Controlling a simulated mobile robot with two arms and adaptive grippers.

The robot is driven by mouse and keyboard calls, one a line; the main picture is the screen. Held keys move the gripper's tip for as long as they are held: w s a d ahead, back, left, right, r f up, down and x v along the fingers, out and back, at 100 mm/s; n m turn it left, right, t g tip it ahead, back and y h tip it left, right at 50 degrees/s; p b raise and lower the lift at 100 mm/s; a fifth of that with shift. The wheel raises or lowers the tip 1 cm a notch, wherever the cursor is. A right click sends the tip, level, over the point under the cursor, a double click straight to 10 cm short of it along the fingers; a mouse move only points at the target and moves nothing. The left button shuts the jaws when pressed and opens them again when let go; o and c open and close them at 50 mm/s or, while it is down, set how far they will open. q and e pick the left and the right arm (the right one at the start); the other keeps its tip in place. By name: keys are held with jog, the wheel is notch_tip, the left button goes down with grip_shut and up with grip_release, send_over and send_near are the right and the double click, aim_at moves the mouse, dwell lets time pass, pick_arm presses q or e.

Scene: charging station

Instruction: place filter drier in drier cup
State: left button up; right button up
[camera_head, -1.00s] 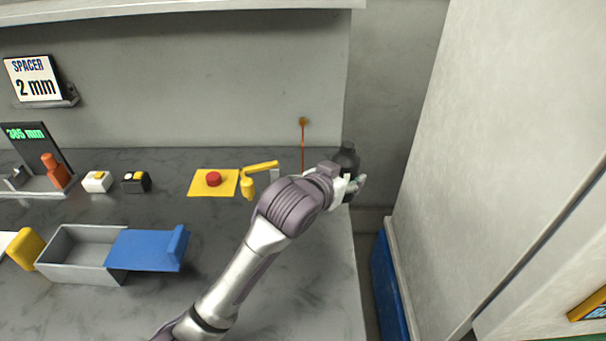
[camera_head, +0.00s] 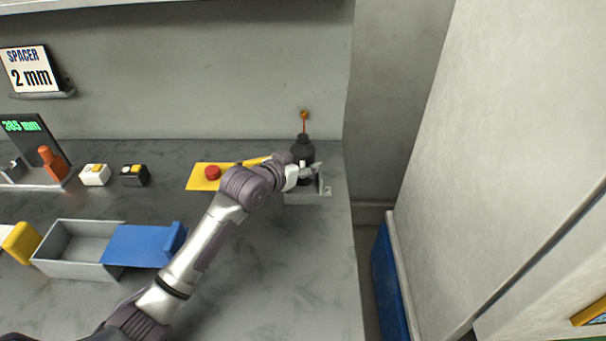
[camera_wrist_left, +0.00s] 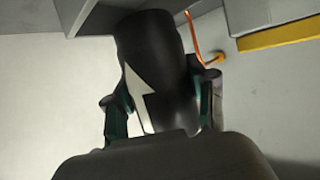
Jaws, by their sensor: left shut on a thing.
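The filter drier (camera_head: 303,150) is a dark, bottle-shaped cylinder with a narrow neck, near the back right of the bench. My left gripper (camera_head: 306,174) is shut on it. In the left wrist view the drier (camera_wrist_left: 152,60) is black with a white arrow mark, between the two fingers of my left gripper (camera_wrist_left: 160,105). A grey metal holder (camera_head: 318,190) shows just under and beside the gripper; I cannot tell whether it is the drier cup. The drier's lower end is hidden by the gripper in the head view. My right gripper is not in view.
An orange line (camera_head: 304,118) hangs on the wall just behind the drier. A yellow plate with a red button (camera_head: 212,173) lies to the left. A grey bin with a blue lid (camera_head: 140,246) stands at front left. The bench's right edge is close.

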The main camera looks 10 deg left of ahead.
pick_arm(q)
notch_tip(320, 180, down, 4)
jog(key=shift+r, duration=0.25)
jog(key=shift+f, duration=0.1)
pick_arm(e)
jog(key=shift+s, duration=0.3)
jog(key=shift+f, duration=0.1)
pick_arm(q)
jog(key=shift+f, duration=0.15)
jog(key=o, duration=1.3)
jog(key=shift+s, duration=0.1)
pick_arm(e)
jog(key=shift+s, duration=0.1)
